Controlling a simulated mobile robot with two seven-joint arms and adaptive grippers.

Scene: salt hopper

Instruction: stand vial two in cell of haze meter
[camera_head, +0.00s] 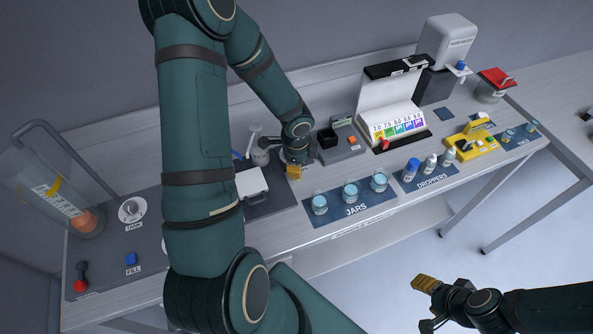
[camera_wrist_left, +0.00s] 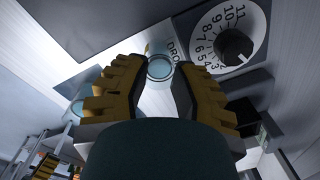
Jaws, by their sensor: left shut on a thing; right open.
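The cell is not clearly seen. My right gripper (camera_head: 427,304) is open and empty, out in front of the bench over the floor.
Three jars (camera_head: 350,192) stand on a blue mat at the front edge, with droppers (camera_head: 430,163) to their right. A colour chart stand (camera_head: 390,102) is behind them. A white-lidded item (camera_head: 252,182) lies near my left arm. A numbered dial (camera_wrist_left: 232,45) shows in the left wrist view.

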